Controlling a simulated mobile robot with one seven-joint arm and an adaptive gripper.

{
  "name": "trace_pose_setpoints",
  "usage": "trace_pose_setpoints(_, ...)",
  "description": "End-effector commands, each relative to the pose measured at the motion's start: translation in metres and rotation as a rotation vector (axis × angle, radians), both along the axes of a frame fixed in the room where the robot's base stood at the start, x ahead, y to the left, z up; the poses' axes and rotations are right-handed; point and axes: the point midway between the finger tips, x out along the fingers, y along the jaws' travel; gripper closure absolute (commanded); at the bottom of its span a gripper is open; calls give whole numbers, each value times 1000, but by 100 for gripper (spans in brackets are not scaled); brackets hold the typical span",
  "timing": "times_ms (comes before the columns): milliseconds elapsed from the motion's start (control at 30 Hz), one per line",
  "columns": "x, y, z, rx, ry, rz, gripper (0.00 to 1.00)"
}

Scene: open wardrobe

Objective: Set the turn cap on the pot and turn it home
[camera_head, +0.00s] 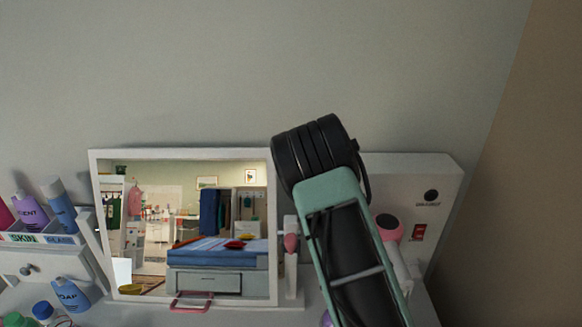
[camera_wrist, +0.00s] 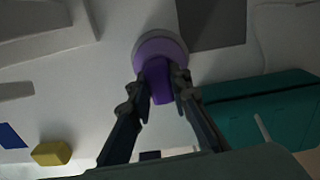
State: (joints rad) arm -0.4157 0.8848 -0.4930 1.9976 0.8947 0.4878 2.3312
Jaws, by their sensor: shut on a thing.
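The turn cap (camera_wrist: 160,88) is purple, with a paler round rim and a darker raised grip. In the wrist view its grip sits between the two dark fingers of my gripper (camera_wrist: 164,82), which are shut on it. The pot cannot be made out in the wrist view, and I cannot tell whether the cap touches it. In the head view my arm covers the gripper and the cap. A small purple patch (camera_head: 326,318) shows beside my arm at the bottom edge; I cannot tell what it belongs to.
A white-framed mirror (camera_head: 181,154) stands against the wall. A pink and white hair dryer (camera_head: 391,228) is right of my arm. A labelled tray (camera_head: 22,239) with bottles and a blue soap bottle (camera_head: 70,293) are at the left. The wrist view shows a yellow block (camera_wrist: 50,152).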

Motion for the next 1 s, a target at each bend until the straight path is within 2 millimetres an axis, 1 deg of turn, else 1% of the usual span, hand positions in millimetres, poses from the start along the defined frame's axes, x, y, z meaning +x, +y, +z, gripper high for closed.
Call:
trace_pose_setpoints(133,-2,-1,-1,0,4,1,100)
trace_pose_setpoints(167,-2,-1,-1,0,4,2,79)
trace_pose_setpoints(300,-2,0,-1,0,4,3,64)
trace_pose_setpoints(333,-2,0,-1,0,4,3,62)
trace_pose_setpoints(533,-1,0,-1,0,3,5,61)
trace_pose_setpoints(633,-1,0,0,0,2,5,50)
trace_pose_setpoints(900,-1,0,0,1,2,12,50)
trace_pose_setpoints(1000,-1,0,-2,2,1,84,50)
